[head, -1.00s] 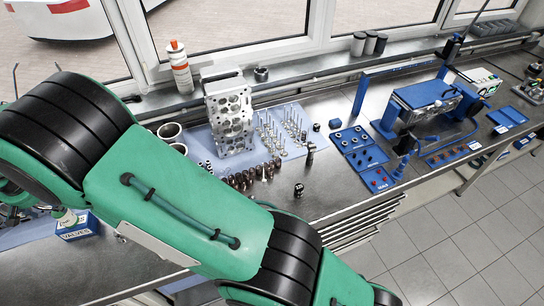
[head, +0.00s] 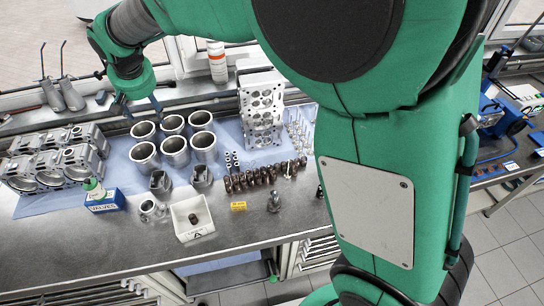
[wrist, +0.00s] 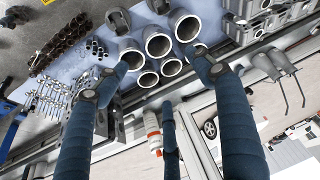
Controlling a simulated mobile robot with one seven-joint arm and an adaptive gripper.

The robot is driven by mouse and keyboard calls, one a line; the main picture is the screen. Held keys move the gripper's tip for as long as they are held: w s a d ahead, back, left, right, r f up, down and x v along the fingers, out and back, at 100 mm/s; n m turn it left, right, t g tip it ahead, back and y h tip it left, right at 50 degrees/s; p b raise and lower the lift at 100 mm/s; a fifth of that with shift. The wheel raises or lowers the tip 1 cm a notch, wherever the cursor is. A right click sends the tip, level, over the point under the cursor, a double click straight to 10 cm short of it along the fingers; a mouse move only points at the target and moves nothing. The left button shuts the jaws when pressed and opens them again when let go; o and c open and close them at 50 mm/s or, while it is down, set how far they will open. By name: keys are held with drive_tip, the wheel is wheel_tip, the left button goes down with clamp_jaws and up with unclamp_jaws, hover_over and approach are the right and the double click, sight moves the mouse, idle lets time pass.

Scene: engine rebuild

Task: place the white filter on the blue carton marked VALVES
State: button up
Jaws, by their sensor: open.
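The blue carton marked VALVES (head: 105,203) stands on the bench at the left in the head view. A small white cylinder with a green band (head: 95,189), apparently the white filter, sits at the carton's top and looks slightly tilted; I cannot tell how squarely it rests. My gripper (head: 141,108) is open and empty, above the back of the bench, behind and right of the carton. In the wrist view my gripper's spread fingers (wrist: 157,76) frame metal cylinder liners (wrist: 158,42). The carton and the white cylinder are not visible there.
Several liners (head: 174,146) stand on a blue mat below my gripper. Engine castings (head: 58,160) are at the left and a cylinder head (head: 262,112) at the right. A white tray (head: 180,227) lies right of the carton. A white can with an orange band (head: 217,65) is on the sill.

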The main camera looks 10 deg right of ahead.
drive_tip(key=s+d+r+m, duration=0.1)
drive_tip(key=s+d+r, duration=0.25)
drive_tip(key=d, duration=0.55)
drive_tip(key=s+d+r, duration=0.3)
drive_tip(key=s+d, duration=0.2)
drive_tip(key=d, duration=0.3)
drive_tip(key=s+d+r+m, duration=0.1)
drive_tip(key=s+d+r, duration=0.3)
drive_tip(key=d, duration=0.5)
drive_tip(key=s+d+f, duration=0.2)
drive_tip(key=s+d, duration=0.5)
drive_tip(key=s, duration=0.4)
drive_tip(key=s+d+f+m+t+h, duration=0.1)
drive_tip(key=s+d+f, duration=0.2)
drive_tip(key=s+d, duration=0.4)
drive_tip(key=s, duration=0.4)
drive_tip(key=shift+s+d+f, duration=0.15)
drive_tip(key=shift+s+d, duration=0.2)
drive_tip(key=shift+s, duration=0.05)
drive_tip(key=shift+f, duration=0.1)
wheel_tip(320, 180, down, 11)
drive_tip(key=b, duration=1.1)
